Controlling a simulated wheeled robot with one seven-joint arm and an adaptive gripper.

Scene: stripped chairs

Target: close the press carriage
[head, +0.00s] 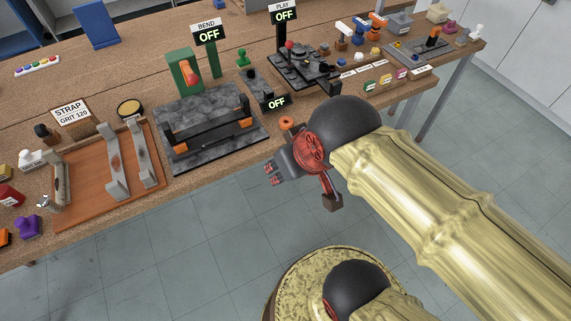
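A bending station on a dark marbled base (249,137) stands on the table under a BEND sign (208,31) reading OFF. A long black bar (212,122) with orange end pieces lies across it. A green upright (179,73) with an orange handle (189,74) rises behind. I cannot tell for sure which part is the press carriage, or how far it is open. My gripper (302,188) hangs over the floor just off the table's front edge, right of this station and touching nothing. Its two fingers are spread apart with nothing between them.
A wooden tray (90,213) with metal strips lies at left by a STRAP sign (70,109). A black PLAY device (300,72), an OFF sign (277,102) and an orange ring-topped piece (286,122) stand near my gripper. Small blocks crowd the right end.

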